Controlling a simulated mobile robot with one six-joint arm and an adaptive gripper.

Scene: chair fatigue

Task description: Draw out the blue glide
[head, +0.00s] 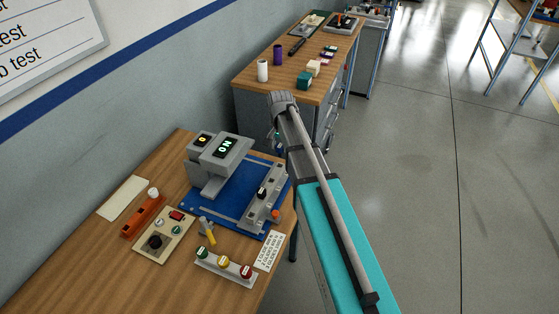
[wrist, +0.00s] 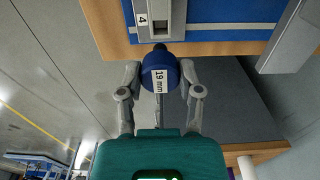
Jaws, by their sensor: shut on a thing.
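The blue glide (wrist: 152,86) is a round blue piece with a white "19 mm" label, seen in the wrist view. My gripper (wrist: 160,76) is shut on it, one grey finger at each side. A dark stem (wrist: 160,48) points from the glide toward the grey block (wrist: 158,18) marked "4". Whether the stem's tip is still inside the block cannot be told. In the head view the grey block (head: 264,208) runs along the right side of the blue plate (head: 222,203). My arm hides the glide there.
A grey tester with lit displays (head: 224,147) stands over the blue plate. In front are a beige control box (head: 163,240), an orange rack (head: 144,216) and a button bar (head: 224,264). A second bench (head: 290,65) with small items stands behind.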

